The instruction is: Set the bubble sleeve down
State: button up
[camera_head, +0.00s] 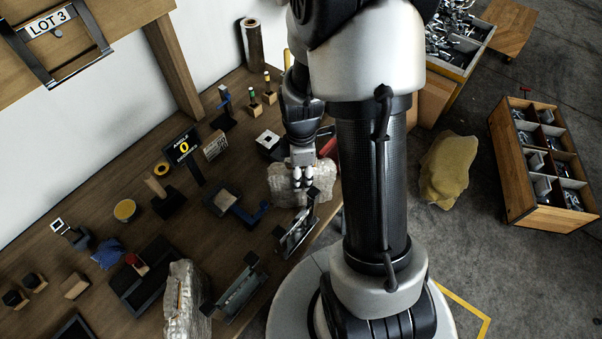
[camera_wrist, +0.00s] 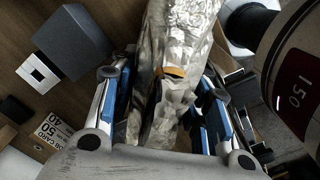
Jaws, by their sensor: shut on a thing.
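A shiny, crinkled, translucent bubble sleeve (camera_head: 283,186) is in my gripper (camera_head: 303,182) near the front edge of the wooden bench. In the wrist view the sleeve (camera_wrist: 178,65) runs up between the blue-padded fingers of my gripper (camera_wrist: 165,110), which is shut on it. A small orange patch shows on the sleeve there. I cannot tell whether its underside touches the bench. A second, similar wrapped sleeve (camera_head: 184,300) stands at the lower left of the bench, apart from my gripper.
A dark metal holder (camera_head: 296,235) is just below the held sleeve. Another cradle-like holder (camera_head: 237,290) is beside the second sleeve. A display (camera_head: 184,148), a tape roll (camera_head: 125,210) and small blocks crowd the bench (camera_head: 95,200). A yellow sack (camera_head: 444,168) and divided crate (camera_head: 540,165) are on the floor.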

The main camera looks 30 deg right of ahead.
jog(key=shift+r, duration=0.1)
jog(key=o, duration=0.6)
jog(key=shift+o, duration=0.2)
notch_tip(320, 180, up, 12)
jog(key=p, duration=0.4)
jog(key=shift+a+r, duration=0.1)
jog(key=shift+r, duration=0.1)
jog(key=s+a+r+m+t, duration=0.2)
jog(key=s+a+r+m, duration=0.3)
jog(key=r, duration=0.3)
jog(key=s+a+r+m+t, duration=0.2)
jog(key=s+a+r+m, duration=0.3)
jog(key=s+r+m, duration=0.3)
jog(key=shift+s+a+r+t, duration=0.2)
jog(key=shift+s+a+t, duration=0.05)
jog(key=shift+s+t, duration=0.05)
